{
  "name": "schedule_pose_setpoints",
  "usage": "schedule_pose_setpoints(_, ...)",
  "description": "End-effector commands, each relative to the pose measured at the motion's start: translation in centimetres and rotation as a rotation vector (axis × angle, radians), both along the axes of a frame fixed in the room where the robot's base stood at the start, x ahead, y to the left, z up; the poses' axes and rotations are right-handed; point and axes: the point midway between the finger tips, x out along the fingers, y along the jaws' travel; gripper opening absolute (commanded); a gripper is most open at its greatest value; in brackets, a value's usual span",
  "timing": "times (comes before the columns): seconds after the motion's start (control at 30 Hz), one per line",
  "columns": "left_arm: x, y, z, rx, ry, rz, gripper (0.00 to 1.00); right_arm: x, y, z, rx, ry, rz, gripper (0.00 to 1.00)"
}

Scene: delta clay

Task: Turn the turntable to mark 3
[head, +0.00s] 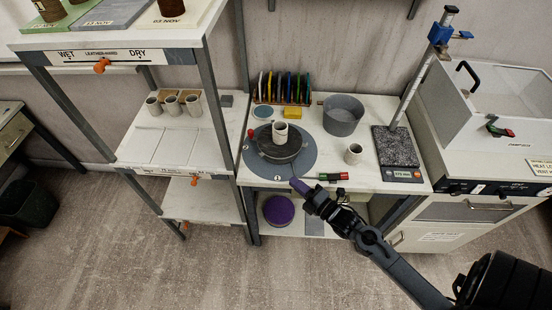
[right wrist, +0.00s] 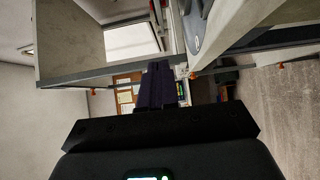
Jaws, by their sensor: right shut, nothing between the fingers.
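The turntable (head: 265,150) is a dark disc on the worktop, set on a wider grey round plate (head: 306,158) with small marks near its rim. One mark at the front looks like a 1; the others are too small to read. A pale cup (head: 280,128) stands upright on the turntable. A small red knob (head: 250,133) shows at its left edge. My right gripper (head: 296,184) is shut and empty, with its purple fingers at the front rim of the grey plate; I cannot tell whether they touch it. Its shut fingers also show in the right wrist view (right wrist: 157,88). My left gripper is out of view.
A scale (head: 396,150) with a post stands farther right.

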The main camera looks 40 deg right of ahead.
Motion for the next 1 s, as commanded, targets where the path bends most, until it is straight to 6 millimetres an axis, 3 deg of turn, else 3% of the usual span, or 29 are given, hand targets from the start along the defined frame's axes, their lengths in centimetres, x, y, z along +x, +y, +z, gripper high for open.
schedule_pose_setpoints(0.6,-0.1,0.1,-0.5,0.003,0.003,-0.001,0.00,10.2,0.5,0.0,0.002,-0.002,-0.002,0.00)
schedule_pose_setpoints(0.8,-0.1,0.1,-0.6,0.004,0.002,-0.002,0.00,12.4,0.6,0.0,0.001,-0.001,-0.003,0.00)
schedule_pose_setpoints(1.0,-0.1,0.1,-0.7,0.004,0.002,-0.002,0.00,13.3,0.6,0.0,0.000,0.000,-0.002,0.00)
